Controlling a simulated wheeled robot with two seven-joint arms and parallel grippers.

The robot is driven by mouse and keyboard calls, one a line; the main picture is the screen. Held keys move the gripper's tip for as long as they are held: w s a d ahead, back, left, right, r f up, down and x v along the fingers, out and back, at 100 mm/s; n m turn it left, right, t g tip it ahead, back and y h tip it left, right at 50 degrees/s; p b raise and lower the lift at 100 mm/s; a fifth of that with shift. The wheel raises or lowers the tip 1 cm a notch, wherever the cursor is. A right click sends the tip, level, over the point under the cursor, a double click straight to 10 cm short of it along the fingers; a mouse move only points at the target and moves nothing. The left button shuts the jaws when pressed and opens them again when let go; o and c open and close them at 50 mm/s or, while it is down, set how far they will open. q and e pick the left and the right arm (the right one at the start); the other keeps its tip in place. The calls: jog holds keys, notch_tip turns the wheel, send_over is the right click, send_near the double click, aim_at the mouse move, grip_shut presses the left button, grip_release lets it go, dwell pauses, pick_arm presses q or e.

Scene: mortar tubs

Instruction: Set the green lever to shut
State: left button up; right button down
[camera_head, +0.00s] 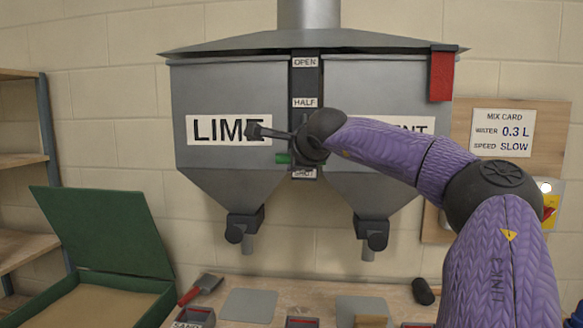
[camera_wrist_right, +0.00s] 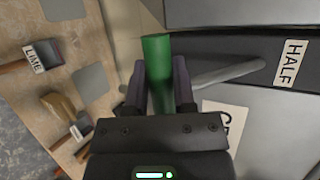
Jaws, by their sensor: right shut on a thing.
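The green lever (camera_head: 283,158) shows its green grip in the head view, in front of the dark centre strip of the grey hopper. It sits below the HALF label (camera_head: 304,102) and close above the partly covered SHUT label (camera_head: 303,174). The OPEN label (camera_head: 304,62) is at the top of the strip. My right gripper (camera_head: 294,155) is shut on the green grip. In the right wrist view the green grip (camera_wrist_right: 157,60) stands between the two fingers (camera_wrist_right: 159,78), and a grey rod (camera_wrist_right: 230,72) runs beside it. My left gripper is in neither view.
The hopper (camera_head: 230,90) has LIME and partly hidden CEMENT sides with spouts below. A red piece (camera_head: 441,76) hangs at its right. An open green-lidded box (camera_head: 105,235) stands left. A scoop (camera_head: 200,290) and several tubs lie on the bench. A mix card (camera_head: 503,132) hangs right.

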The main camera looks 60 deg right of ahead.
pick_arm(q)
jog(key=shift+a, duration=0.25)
pick_arm(e)
jog(key=shift+f, duration=0.15)
jog(key=c, duration=0.6)
grip_release()
jog(key=shift+o, duration=0.8)
jog(key=shift+d, duration=0.15)
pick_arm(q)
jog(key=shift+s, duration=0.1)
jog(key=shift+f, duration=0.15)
pick_arm(e)
jog(key=shift+s+a+r, duration=0.2)
jog(key=shift+s+a, duration=0.05)
jog(key=shift+a, duration=0.05)
pick_arm(q)
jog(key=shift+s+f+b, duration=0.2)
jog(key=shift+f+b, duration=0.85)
jog(key=shift+b, duration=0.05)
pick_arm(e)
jog(key=v, duration=0.9)
